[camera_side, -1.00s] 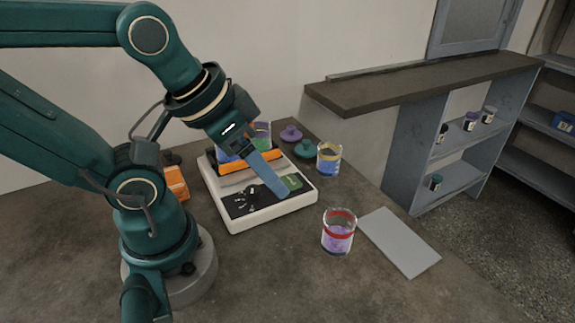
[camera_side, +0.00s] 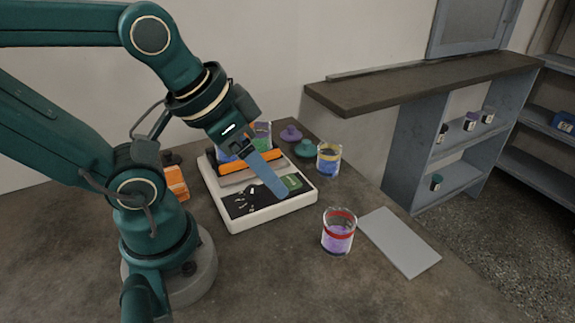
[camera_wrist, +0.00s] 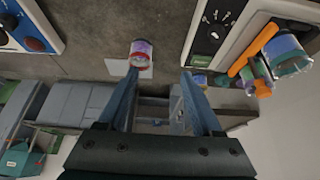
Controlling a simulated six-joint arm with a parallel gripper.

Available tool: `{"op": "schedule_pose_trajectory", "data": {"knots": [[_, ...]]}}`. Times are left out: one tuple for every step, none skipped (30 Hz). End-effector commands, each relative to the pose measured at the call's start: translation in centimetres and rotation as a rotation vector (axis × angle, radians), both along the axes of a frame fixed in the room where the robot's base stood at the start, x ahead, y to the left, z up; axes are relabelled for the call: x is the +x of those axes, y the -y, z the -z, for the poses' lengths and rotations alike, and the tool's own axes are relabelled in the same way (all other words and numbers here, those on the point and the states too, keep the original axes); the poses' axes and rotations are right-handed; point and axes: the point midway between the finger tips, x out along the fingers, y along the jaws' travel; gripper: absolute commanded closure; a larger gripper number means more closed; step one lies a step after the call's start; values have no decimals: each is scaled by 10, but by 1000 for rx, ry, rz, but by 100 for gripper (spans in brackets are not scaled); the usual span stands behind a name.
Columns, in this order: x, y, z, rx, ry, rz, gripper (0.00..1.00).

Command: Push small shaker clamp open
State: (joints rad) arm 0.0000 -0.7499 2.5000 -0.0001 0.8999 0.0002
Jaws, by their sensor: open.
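The shaker (camera_side: 238,226) is a white-edged box with a black front panel, with knobs and a green patch. An orange clamp bar (camera_side: 265,158) lies across its back part, in front of clear jars with coloured contents (camera_side: 262,131). The wrist view shows the shaker (camera_wrist: 211,32) at upper right, with an orange bar (camera_wrist: 250,52) beside a clear jar (camera_wrist: 288,56). My gripper (camera_side: 283,194) hangs over the shaker's front panel, its blue fingers slanting down. In the wrist view my gripper (camera_wrist: 158,78) has its fingers wide apart with nothing between them. Contact with the clamp cannot be told.
A red-banded jar with purple contents (camera_side: 338,238) stands right of the shaker, near a grey plate (camera_side: 400,243). A yellow-blue jar (camera_side: 329,160), a purple lid (camera_side: 291,134) and a green lid (camera_side: 306,148) are behind it. An orange box (camera_side: 176,183) stands left.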

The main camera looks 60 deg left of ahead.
Motion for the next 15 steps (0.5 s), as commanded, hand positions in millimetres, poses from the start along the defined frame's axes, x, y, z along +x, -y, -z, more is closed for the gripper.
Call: {"op": "schedule_pose_trajectory", "data": {"knots": [[0, 0, 0, 0, 0, -1, 48], [0, 0, 0, -2, 0, -4, 60], [-1, 0, 0, -8, -5, -16, 75], [-3, 0, 1, -13, -13, -29, 87], [-4, -1, 0, -21, -20, -50, 98], [-2, -3, -6, -31, -15, -83, 100], [-1, -4, -12, -37, -14, -109, 100], [2, -7, -17, -44, -17, -143, 100], [6, -12, -25, -52, -22, -199, 100], [10, -17, -31, -57, -26, -248, 100], [14, -23, -38, -63, -30, -301, 100], [20, -32, -46, -71, -37, -380, 100], [24, -39, -53, -74, -43, -440, 100], [28, -47, -59, -79, -48, -501, 100], [34, -59, -66, -84, -54, -585, 100]]}}
